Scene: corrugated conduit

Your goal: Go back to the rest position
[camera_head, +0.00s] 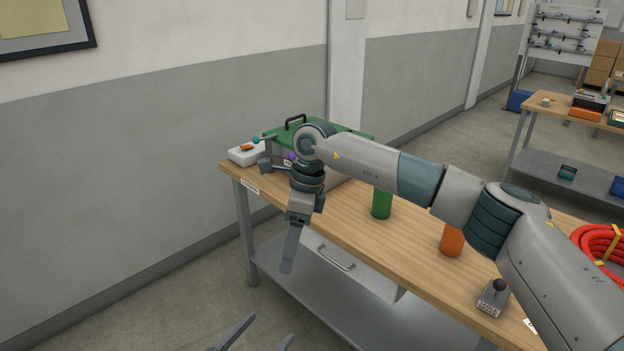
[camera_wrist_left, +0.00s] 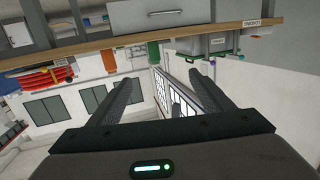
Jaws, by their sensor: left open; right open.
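My right arm reaches across the workbench (camera_head: 345,222) from the right in the head view. My right gripper (camera_head: 289,262) hangs downward in front of the bench's edge, seen edge-on, with nothing visible in it. My left gripper (camera_head: 260,340) is low at the bottom edge of the head view, in front of the bench and over the floor. Its two fingers are apart and empty. In the left wrist view its open fingers (camera_wrist_left: 164,95) also show, with the bench appearing upside down across the top.
A green-lidded case (camera_head: 350,133) and white box (camera_head: 246,154) stand at the bench's far end. A green cylinder (camera_head: 382,204), orange cylinder (camera_head: 452,240), small knobbed block (camera_head: 492,298) and red conduit coil (camera_head: 597,240) are along it. A drawer (camera_head: 335,262) hangs underneath. Floor left is clear.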

